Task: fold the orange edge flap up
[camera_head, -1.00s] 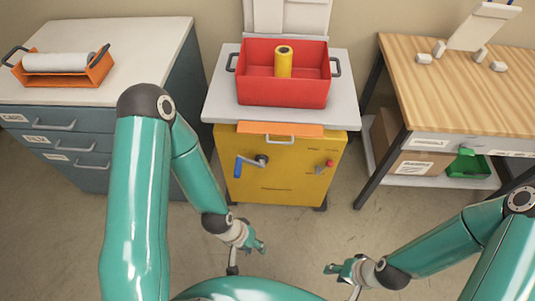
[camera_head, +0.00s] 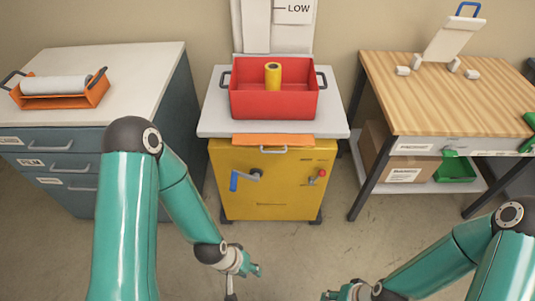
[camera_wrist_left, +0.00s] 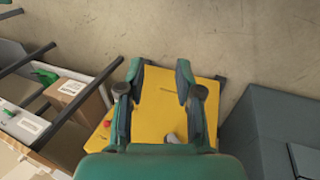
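The orange edge flap (camera_head: 273,140) runs along the front top edge of the yellow laminator cabinet (camera_head: 270,190), with a grey bar handle (camera_head: 273,150) at its middle. It hangs at the front of the pale top. My left gripper (camera_head: 252,271) is in front of the cabinet, low and well apart from the flap. In the left wrist view its two fingers (camera_wrist_left: 158,88) are spread with nothing between them, and the yellow cabinet shows beyond. My right gripper (camera_head: 332,294) is at the bottom edge, partly cut off; its opening is unclear.
A red bin (camera_head: 274,104) with a yellow roll (camera_head: 273,76) stands on the cabinet's top. A blue crank (camera_head: 241,180) and a red knob (camera_head: 322,173) stick out from its front. Drawers (camera_head: 60,170) stand left, a wooden table (camera_head: 450,90) right. Open floor lies between.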

